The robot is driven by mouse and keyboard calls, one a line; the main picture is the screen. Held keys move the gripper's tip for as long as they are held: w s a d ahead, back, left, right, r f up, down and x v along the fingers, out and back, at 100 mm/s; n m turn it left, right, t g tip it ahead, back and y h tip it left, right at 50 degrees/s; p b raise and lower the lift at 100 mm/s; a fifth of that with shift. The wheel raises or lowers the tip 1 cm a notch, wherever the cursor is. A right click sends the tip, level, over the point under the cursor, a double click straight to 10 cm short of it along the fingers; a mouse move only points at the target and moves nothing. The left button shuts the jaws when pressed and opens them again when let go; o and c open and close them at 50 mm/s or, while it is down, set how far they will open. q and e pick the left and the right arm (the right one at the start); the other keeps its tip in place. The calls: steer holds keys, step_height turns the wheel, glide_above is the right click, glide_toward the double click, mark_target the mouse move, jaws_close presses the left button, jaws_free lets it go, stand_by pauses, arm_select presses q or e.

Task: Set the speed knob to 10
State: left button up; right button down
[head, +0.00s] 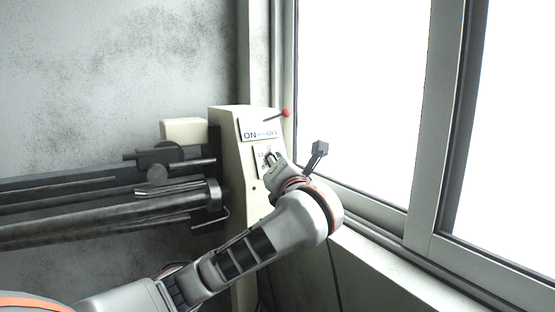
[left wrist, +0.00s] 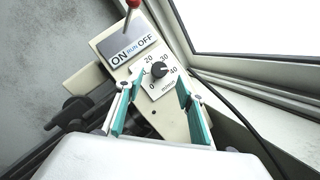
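The speed knob (left wrist: 160,69) is a small black knob on a white dial plate (left wrist: 168,86) printed with numbers and "m/min". Which number the knob points to is too small to tell. My left gripper (left wrist: 156,88) is open, its two teal-padded fingers apart on either side of the dial's lower part. The knob shows between and just beyond the fingertips, and nothing is held. In the head view my left gripper (head: 276,164) is close in front of the dial plate (head: 261,158) and hides most of it. My right gripper is in neither view.
An ON/RUN/OFF plate (left wrist: 131,44) and a red-tipped lever (head: 285,113) sit above the dial on the cream machine housing (head: 232,150). Dark metal rollers (head: 120,215) extend left. A window frame (head: 350,197) and sill are close on the right.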

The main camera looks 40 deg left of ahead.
arm_select(q)
steer(key=shift+x, duration=2.9)
steer(key=shift+s, duration=0.1)
steer(key=shift+c, duration=0.3)
steer(key=shift+f, duration=0.1)
jaws_close()
